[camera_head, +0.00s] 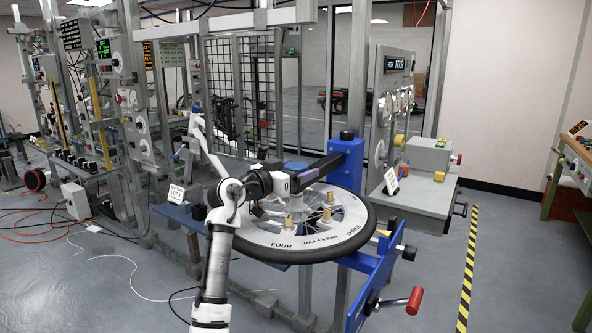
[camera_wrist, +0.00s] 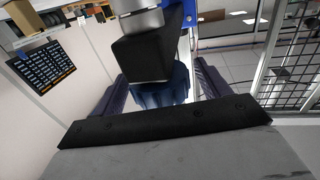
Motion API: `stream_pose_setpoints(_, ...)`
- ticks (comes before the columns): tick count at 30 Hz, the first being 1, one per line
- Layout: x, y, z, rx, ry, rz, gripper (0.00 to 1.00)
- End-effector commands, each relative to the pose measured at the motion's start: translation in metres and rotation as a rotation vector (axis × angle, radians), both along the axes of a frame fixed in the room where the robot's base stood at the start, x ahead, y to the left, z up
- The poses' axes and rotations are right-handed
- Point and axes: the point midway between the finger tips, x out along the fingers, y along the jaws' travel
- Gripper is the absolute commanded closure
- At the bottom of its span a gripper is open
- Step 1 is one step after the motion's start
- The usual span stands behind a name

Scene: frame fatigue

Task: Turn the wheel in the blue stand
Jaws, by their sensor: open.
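The wheel (camera_head: 282,245) lies nearly flat, with a black tyre, a white printed rim band and several tan blocks near its middle. It sits in the blue stand (camera_head: 347,148), whose blue upright with a black arm rises behind it. My gripper (camera_head: 312,174) is above the wheel's far side, near the black arm of the stand. In the wrist view, my gripper (camera_wrist: 163,88) has its dark fingers apart, with a blue part and a black block with a silver cylinder seen between and beyond them. I cannot tell whether the fingers touch anything.
A blue side plate with a red-handled crank (camera_head: 415,299) projects at front right. A grey bench (camera_head: 415,205) with a gauge panel (camera_head: 392,100) stands to the right. Metal frames and a mesh panel (camera_head: 255,90) stand behind. Cables lie on the floor at left.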

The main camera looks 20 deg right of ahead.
Motion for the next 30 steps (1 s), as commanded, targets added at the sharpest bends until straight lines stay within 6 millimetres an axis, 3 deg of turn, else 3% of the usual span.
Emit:
stream_pose_setpoints(2, -0.0001, 0.0002, 0.0001, 0.0, 0.0, 0.0, 0.29)
stream_pose_setpoints(15, -0.0001, 0.0006, 0.0001, 0.0, 0.0, 0.0, 0.86)
stream_pose_setpoints(30, -0.0014, 0.0, 0.001, 0.001, -0.003, 0.138, 0.88)
